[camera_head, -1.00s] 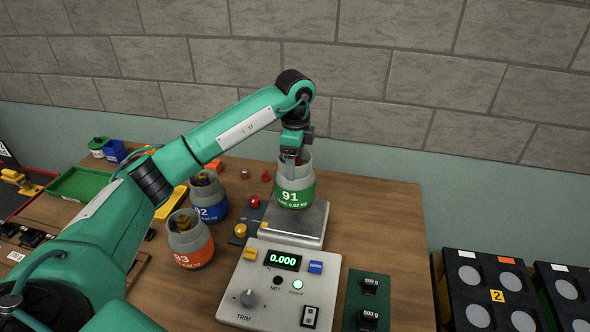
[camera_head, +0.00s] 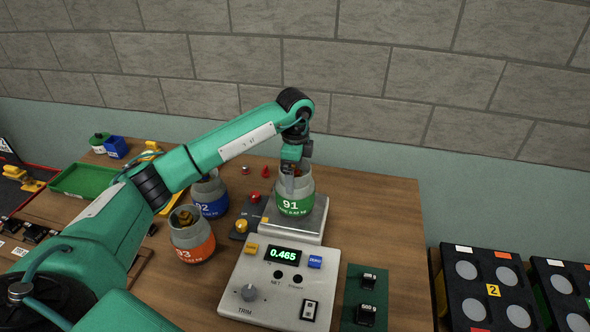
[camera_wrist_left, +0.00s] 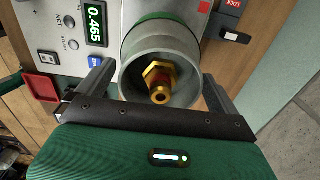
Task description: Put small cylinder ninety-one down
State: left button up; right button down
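Small cylinder ninety-one (camera_head: 294,201), a grey canister with a green band, is upright on the pan of the scale (camera_head: 310,221). The scale's display (camera_head: 283,254) reads 0.465. My left gripper (camera_head: 291,180) reaches down from above and is shut on the cylinder near its rim. In the left wrist view the fingers of the left gripper (camera_wrist_left: 155,75) lie on either side of the cylinder's rim (camera_wrist_left: 126,82). A brass fitting (camera_wrist_left: 160,82) shows inside its open mouth. The cylinder's underside is hidden. My right gripper is not in view.
Blue-banded cylinder 92 (camera_head: 211,204) and orange-banded cylinder 93 (camera_head: 193,246) stand left of the scale. The table's right side (camera_head: 385,215) is clear.

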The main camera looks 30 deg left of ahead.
pick_arm(q)
jog(key=shift+r, duration=0.1)
notch_tip(320, 180, up, 10)
jog(key=b, duration=0.3)
jog(key=shift+r+b, duration=0.25)
jog(key=shift+b, duration=0.15)
jog(key=shift+r, duration=0.8)
jog(key=shift+f, duration=0.1)
